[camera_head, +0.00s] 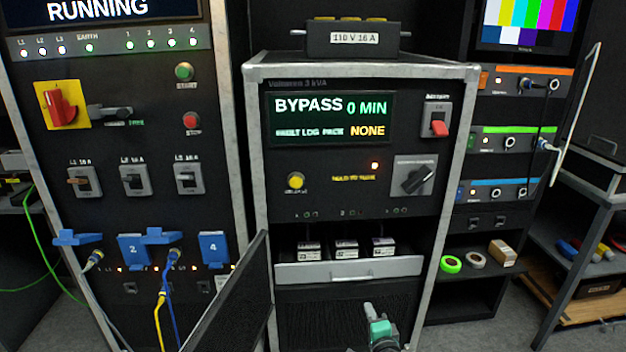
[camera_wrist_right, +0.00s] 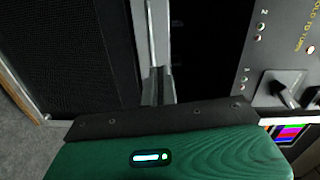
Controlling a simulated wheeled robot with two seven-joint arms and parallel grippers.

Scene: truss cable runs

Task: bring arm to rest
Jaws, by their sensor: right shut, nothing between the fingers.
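My right gripper (camera_head: 369,308), with a green body, is low in the head view, in front of the dark lower front of the middle cabinet (camera_head: 258,130). Its fingers are shut with nothing between them. In the right wrist view the gripper's green housing (camera_wrist_right: 165,155) fills the bottom, and its narrow fingers (camera_wrist_right: 157,82) point up, together. My left gripper is not in view.
An open black mesh door (camera_head: 232,300) juts forward left of the gripper. A drawer (camera_head: 348,268) with several battery blocks sits above it. Blue and yellow cables (camera_head: 160,300) hang at the left cabinet. A shelf with tape rolls (camera_head: 450,264) is at right.

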